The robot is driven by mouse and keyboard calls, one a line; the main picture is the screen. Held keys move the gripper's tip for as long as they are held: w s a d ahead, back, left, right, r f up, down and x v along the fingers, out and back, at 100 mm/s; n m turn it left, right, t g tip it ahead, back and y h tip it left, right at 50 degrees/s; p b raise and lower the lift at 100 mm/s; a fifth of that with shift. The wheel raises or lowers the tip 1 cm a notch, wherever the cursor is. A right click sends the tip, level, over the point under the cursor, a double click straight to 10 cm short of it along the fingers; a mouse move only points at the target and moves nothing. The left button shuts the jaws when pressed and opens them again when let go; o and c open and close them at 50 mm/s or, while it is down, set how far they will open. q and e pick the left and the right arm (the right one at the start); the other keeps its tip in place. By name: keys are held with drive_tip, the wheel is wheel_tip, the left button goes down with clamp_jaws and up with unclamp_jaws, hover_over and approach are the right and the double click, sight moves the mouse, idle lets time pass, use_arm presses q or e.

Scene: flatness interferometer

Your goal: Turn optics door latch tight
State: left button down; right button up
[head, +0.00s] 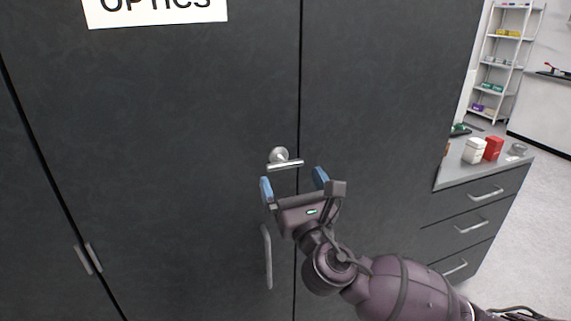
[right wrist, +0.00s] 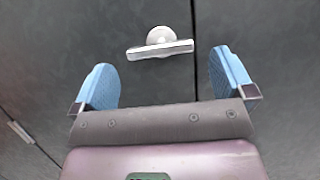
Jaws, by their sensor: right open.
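The optics door (head: 170,130) is a dark grey cabinet door with a white sign reading OPTICS (head: 155,10). Its latch (head: 284,160) is a silver round boss with a short bar lying nearly level, close to the door's right edge. In the right wrist view the latch (right wrist: 160,45) sits beyond and between the fingertips, its bar tilted slightly. My right gripper (head: 293,183) is open and empty, its blue-padded fingers spread just below and in front of the latch, apart from it. It also shows in the right wrist view (right wrist: 164,82). My left gripper is out of view.
A vertical silver door handle (head: 267,257) is below the latch, left of my right gripper. Other handles (head: 89,259) are at lower left. A drawer counter (head: 480,170) with white and red containers stands at right, with shelves (head: 505,60) behind.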

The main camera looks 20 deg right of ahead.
sight(287, 168)
drive_tip(key=shift+x, duration=2.25)
drive_tip(key=c, duration=0.8)
